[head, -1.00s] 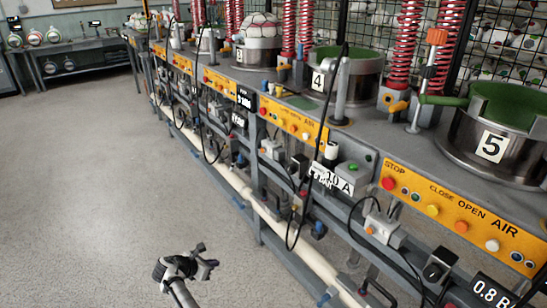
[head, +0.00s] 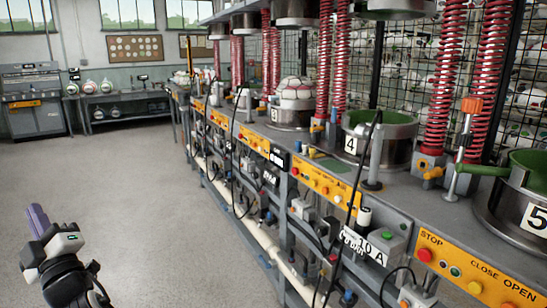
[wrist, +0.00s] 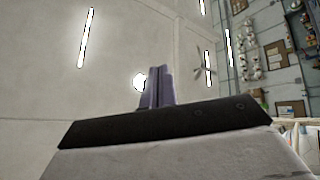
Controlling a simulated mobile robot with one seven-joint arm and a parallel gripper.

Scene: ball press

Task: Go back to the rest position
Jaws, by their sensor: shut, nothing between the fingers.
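My gripper (head: 38,219) is at the lower left of the head view, over open floor and well apart from the press bench. Its purple fingers point up and are closed together with nothing between them. In the wrist view the fingers (wrist: 157,87) stand side by side, touching, above the dark gripper body. Behind them that view shows the ceiling with bright strip lights and a part of the room at the right.
The long press bench (head: 400,204) runs along the right, with orange button panels (head: 475,272), numbered pots and red springs. A ball (head: 291,91) sits on the pot marked 3. A table (head: 125,103) with balls stands at the back. The grey floor (head: 130,180) at left is clear.

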